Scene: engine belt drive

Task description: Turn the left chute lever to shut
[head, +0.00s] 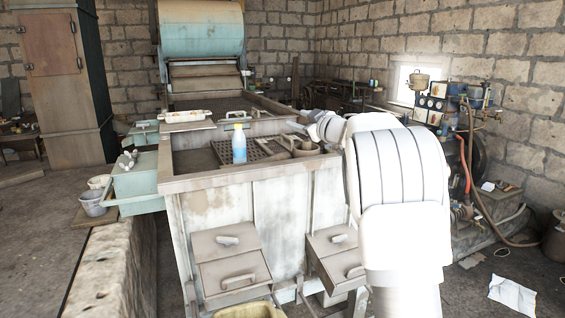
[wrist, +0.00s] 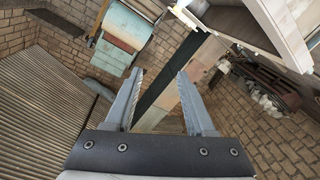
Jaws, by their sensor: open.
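The left chute (head: 231,262) is a grey box on the front of the pale machine. A small light lever (head: 228,240) sits on its upper face, and a bar handle (head: 238,281) is on its lower face. I cannot tell which of the two is the chute lever or how far it is turned. My gripper (wrist: 158,74) is open and empty in the wrist view, pointing into the room. In the head view my arm is at the right, its end above the machine top; the fingers cannot be made out. The left chute is not recognisable in the wrist view.
A similar right chute (head: 336,262) stands beside my arm. A yellow tub (head: 248,311) is below the left chute. Grey buckets (head: 90,203) stand at the left. A red-hosed engine (head: 449,110) is at the right.

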